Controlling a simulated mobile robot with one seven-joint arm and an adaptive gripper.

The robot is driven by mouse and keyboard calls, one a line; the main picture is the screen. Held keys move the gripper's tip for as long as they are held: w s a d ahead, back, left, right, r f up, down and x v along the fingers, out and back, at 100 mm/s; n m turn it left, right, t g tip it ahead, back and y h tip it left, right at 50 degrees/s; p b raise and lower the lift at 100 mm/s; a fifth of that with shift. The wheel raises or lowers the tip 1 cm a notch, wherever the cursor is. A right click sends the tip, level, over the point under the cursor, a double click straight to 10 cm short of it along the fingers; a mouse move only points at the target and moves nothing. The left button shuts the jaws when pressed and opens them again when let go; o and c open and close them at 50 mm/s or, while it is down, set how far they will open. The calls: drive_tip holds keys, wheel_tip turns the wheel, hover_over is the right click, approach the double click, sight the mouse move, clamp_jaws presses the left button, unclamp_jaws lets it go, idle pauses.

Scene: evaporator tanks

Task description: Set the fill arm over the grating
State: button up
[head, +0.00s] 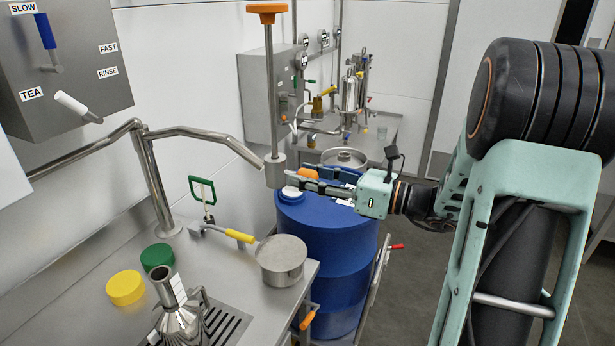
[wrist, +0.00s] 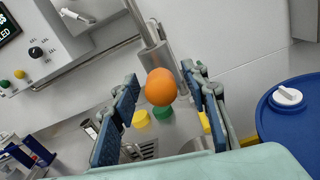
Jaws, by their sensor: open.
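The fill arm (head: 195,131) is a bent steel pipe on a post at the left bench; it reaches right, toward the blue drum. Its outer end is partly hidden behind a hanging grey cylinder. An orange ball knob (wrist: 161,87) shows in the wrist view between my fingers, in front of the pipe; it appears to be at the fill arm's end. My gripper (head: 308,181) is open around the knob, with gaps on both sides. The grating (head: 225,325) lies in the bench top at the front, left of the arm's end. It also shows in the wrist view (wrist: 147,149).
Yellow (head: 125,287) and green (head: 157,256) lids lie on the bench. The blue drum (head: 325,250) stands below my gripper.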

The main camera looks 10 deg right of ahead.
drive_tip(key=shift+c, duration=0.4)
clamp_jaws()
